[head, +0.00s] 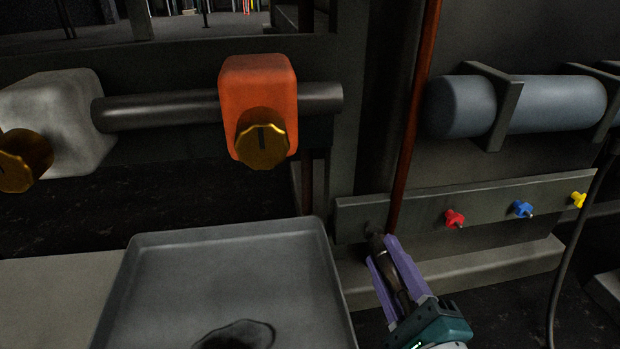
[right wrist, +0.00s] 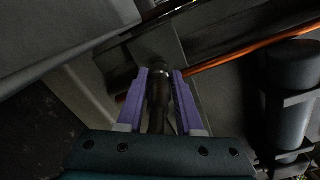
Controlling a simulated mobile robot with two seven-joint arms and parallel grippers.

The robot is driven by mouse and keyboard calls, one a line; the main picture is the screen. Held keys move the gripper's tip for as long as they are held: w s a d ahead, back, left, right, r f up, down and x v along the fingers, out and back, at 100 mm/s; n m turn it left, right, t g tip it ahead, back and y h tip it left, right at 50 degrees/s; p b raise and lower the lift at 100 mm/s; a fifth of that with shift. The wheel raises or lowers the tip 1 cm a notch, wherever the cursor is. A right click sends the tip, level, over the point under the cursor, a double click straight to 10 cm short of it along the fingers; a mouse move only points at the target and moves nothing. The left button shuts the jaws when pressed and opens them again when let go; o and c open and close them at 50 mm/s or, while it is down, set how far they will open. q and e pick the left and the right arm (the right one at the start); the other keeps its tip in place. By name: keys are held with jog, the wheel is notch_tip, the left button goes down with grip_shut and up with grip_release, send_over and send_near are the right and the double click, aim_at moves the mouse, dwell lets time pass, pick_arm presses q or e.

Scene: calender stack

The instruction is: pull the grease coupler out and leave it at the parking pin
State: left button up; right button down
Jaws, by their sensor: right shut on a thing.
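My right gripper (head: 385,251) has purple fingers and is shut on a dark, tube-shaped coupler (head: 377,243). The coupler's front end points up at the left end of a grey rail (head: 385,214). In the right wrist view the coupler (right wrist: 158,88) runs lengthwise between the two fingers of the gripper (right wrist: 160,76), with a paler ring near its far end. I cannot tell whether its tip is seated on a fitting or just touching the rail. No parking pin can be clearly made out. My left gripper is not in view.
Red (head: 454,218), blue (head: 523,209) and yellow (head: 578,200) fittings stand along the rail. A red-brown pipe (head: 412,120) comes down close to the coupler. A grey tray (head: 225,239) with a dark puddle lies left of my gripper. A black cable (head: 571,240) hangs at right.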

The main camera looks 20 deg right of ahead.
aim_at(401, 293)
jog(key=shift+w+d, duration=0.1)
jog(key=shift+w, duration=0.45)
jog(key=shift+c, duration=0.8)
grip_release()
jog(key=shift+s, duration=0.1)
jog(key=shift+v, duration=1.25)
jog(key=shift+p+v, duration=0.45)
jog(key=shift+v, duration=1.8)
